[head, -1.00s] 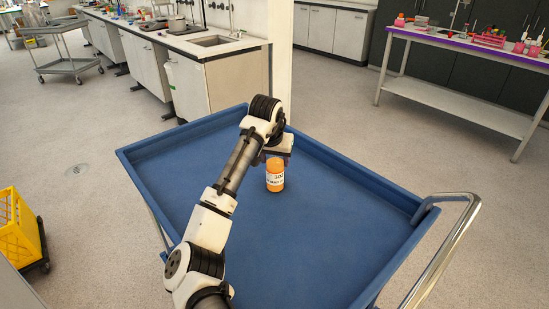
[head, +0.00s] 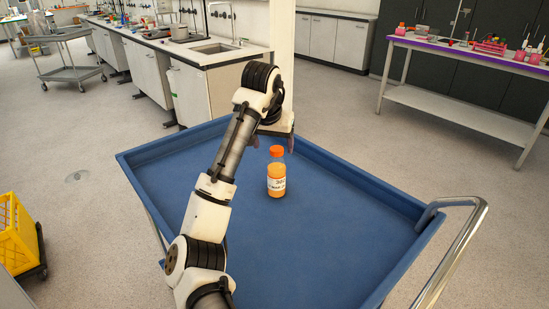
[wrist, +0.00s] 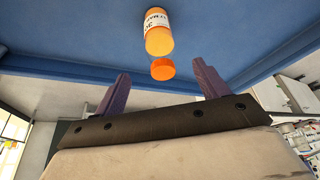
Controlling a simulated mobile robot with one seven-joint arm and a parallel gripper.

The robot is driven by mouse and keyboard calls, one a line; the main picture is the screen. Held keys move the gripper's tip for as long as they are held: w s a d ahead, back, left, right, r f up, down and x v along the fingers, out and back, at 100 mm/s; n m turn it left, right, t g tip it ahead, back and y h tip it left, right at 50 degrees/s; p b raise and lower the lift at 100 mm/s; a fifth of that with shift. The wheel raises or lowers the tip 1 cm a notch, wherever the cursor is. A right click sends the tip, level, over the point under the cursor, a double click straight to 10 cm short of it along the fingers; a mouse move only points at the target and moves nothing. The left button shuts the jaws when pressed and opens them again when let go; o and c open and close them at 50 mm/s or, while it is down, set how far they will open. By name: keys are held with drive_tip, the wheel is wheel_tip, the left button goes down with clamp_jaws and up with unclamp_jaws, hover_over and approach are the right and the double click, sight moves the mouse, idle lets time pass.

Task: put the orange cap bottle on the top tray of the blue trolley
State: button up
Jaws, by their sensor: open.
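The orange cap bottle (head: 276,175) stands upright on the blue top tray (head: 240,245) of the trolley, with clear tray around it. Its label faces my head camera. In the wrist view the bottle (wrist: 158,35) is ahead of my gripper (wrist: 160,88), with its orange cap toward the fingers. The two purple fingers are spread wide apart with nothing between them. In the head view my gripper (head: 272,142) is above and just behind the bottle, apart from it, and is partly hidden by my wrist.
A chrome handle (head: 455,250) rises at the tray's right end. A yellow crate (head: 17,235) stands at the lower left. A sink counter (head: 215,90) and white pillar (head: 281,50) are behind the trolley. A purple-edged bench (head: 470,48) with bottles stands at the back right.

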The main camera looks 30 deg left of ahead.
drive_tip(key=shift+v, duration=1.3)
drive_tip(key=shift+w, duration=0.1)
